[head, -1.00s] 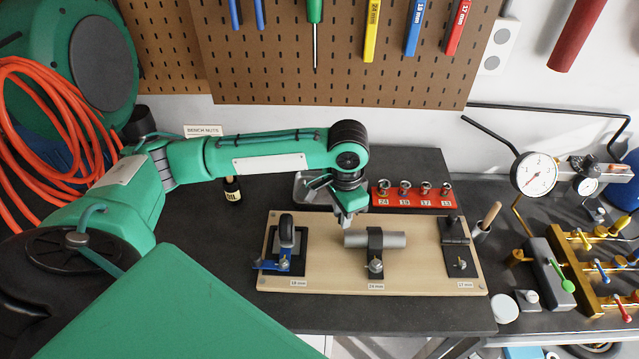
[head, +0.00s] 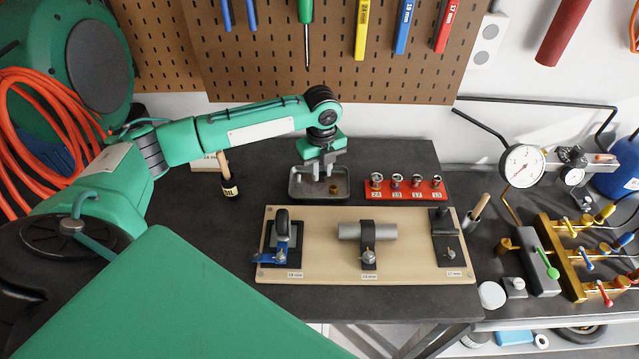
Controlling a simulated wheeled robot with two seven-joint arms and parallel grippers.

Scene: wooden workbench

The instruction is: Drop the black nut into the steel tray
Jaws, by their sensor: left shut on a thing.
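The steel tray (head: 342,196) is a shallow grey tray on the bench behind the wooden board. My left gripper (head: 322,176) hangs over the tray, fingers pointing down. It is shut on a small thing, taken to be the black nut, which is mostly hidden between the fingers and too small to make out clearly. A small brass-coloured piece (head: 334,189) shows in the tray just right of the fingertips. My right gripper is not in view.
A red socket rack (head: 408,190) stands right of the tray. In front is the wooden board (head: 320,268) with several clamped fixtures and a grey cylinder (head: 366,231). A dial gauge (head: 522,167) is at right.

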